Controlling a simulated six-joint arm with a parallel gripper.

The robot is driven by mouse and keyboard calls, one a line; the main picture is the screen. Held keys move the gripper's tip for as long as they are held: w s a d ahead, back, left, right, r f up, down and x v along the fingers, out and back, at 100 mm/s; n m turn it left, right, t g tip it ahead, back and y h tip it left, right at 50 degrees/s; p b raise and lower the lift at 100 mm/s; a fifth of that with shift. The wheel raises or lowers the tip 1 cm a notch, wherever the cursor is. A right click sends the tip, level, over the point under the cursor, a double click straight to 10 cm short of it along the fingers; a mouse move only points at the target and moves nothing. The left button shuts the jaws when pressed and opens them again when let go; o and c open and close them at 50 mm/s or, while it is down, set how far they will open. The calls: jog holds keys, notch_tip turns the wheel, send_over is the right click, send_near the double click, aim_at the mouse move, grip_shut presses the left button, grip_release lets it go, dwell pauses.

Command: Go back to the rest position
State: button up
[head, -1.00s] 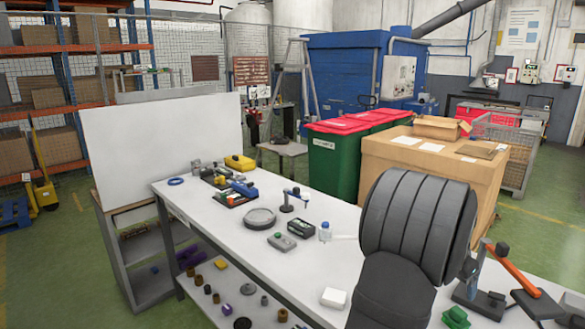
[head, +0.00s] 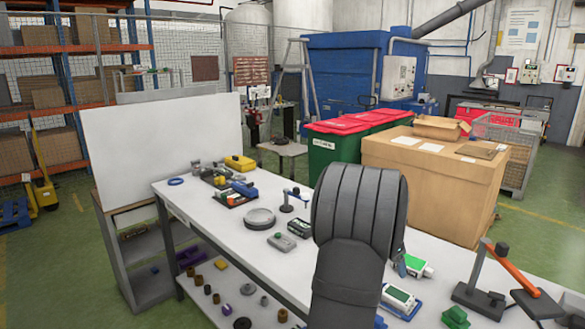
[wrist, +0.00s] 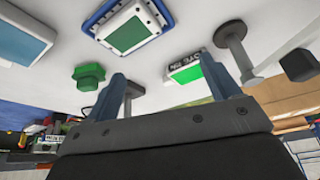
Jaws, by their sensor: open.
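My gripper (wrist: 163,84) shows in the wrist view with its two blue-grey fingers wide apart and nothing between them. In the head view my dark arm stands over the front of the white workbench (head: 225,235) and hides most of the gripper. The grey round turntable (head: 259,219) lies flat on the bench, left of my arm, clear of it. A green knobbed part (wrist: 90,75) shows beyond the left finger in the wrist view, and a device with a green face (wrist: 186,73) shows near the right finger.
A stand with an orange lever (head: 515,272) is at the bench's right. A green-screened device (head: 399,297) and a green part (head: 455,317) lie right of my arm.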

jog(key=shift+f, duration=1.45)
jog(key=shift+r, duration=0.65)
jog(key=s+d+r, duration=0.2)
jog(key=s+d, duration=0.6)
jog(key=d, duration=0.5)
jog(key=shift+s+d+r, duration=0.15)
jog(key=shift+s+r, duration=0.05)
jog(key=shift+s, duration=0.15)
